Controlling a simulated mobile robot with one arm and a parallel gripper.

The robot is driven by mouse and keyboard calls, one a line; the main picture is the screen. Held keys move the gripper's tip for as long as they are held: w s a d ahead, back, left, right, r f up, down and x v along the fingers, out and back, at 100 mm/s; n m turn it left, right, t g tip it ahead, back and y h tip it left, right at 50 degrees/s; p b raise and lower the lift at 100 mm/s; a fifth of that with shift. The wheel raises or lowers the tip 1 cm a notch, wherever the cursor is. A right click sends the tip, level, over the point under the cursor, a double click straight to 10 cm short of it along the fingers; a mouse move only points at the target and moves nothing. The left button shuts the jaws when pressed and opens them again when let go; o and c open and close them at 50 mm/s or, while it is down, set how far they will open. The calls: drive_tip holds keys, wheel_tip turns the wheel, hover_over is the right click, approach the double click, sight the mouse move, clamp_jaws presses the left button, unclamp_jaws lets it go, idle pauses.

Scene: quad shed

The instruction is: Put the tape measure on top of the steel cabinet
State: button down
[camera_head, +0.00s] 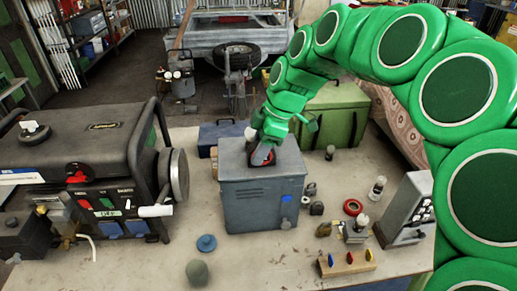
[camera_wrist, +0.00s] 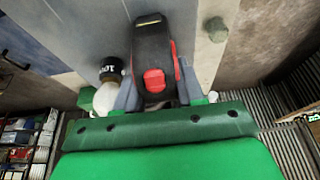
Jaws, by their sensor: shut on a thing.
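The steel cabinet (camera_head: 262,203) is a grey-blue box with louvres on its front, standing on the bench. The tape measure (camera_wrist: 153,60) is black with a red button and sits between the fingers of my gripper (camera_wrist: 158,95) in the wrist view. My gripper (camera_head: 264,150) is shut on it over the cabinet's top in the head view, where the tape measure (camera_head: 262,157) shows as a small dark and red shape. I cannot tell whether its underside touches the top. The cabinet also shows behind it in the wrist view (camera_wrist: 80,25).
A generator (camera_head: 75,165) stands to the left of the cabinet, and a green chest (camera_head: 332,112) behind it to the right. Small parts, a red tape roll (camera_head: 353,207) and a grey instrument (camera_head: 406,210) lie to the right. A blue disc (camera_head: 206,243) lies in front.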

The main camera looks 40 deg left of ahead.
drive_tip(key=c, duration=1)
unclamp_jaws()
drive_tip(key=shift+f, duration=0.1)
drive_tip(key=shift+o, duration=0.2)
drive_tip(key=v, duration=1.2)
